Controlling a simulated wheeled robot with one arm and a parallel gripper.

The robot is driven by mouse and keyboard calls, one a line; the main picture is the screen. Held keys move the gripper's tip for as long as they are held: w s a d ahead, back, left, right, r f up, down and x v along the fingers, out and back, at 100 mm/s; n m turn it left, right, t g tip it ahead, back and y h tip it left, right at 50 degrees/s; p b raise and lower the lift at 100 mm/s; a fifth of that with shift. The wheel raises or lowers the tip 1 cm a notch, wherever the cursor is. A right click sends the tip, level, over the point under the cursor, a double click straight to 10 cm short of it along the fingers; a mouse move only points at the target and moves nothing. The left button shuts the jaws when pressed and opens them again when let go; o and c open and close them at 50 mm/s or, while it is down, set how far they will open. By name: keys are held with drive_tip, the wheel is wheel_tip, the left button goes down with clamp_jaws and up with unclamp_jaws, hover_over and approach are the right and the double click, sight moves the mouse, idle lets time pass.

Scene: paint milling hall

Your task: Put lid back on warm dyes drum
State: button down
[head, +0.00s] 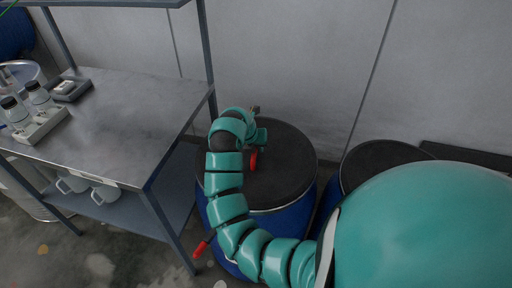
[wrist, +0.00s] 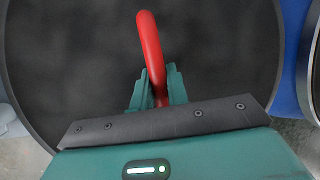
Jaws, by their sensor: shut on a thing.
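A round black lid (head: 285,165) with a red handle (head: 254,159) covers the top of a blue drum (head: 280,222) beside the metal table. I cannot tell whether the lid rests on the rim or hangs slightly above it. My gripper (head: 257,146) is above the lid, left of its middle, and is shut on the red handle. In the wrist view, the fingers of my gripper (wrist: 158,84) pinch the curved red handle (wrist: 149,42), with the dark lid (wrist: 75,65) filling the background. No drum label is readable. My arm hides part of the drum's left side.
A second blue drum with a black lid (head: 375,163) stands close on the right. A metal table (head: 150,110) with a bottle rack (head: 38,125) and mugs (head: 105,194) on its lower shelf stands left. A red lever (head: 203,246) sticks out low at left. The wall is close behind.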

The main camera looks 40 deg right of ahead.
drive_tip(key=shift+f+b, duration=0.3)
drive_tip(key=c, duration=1.3)
unclamp_jaws()
drive_tip(key=p+v, duration=0.2)
drive_tip(key=v, duration=1.5)
drive_tip(key=shift+r, duration=0.25)
drive_tip(key=shift+a, duration=0.15)
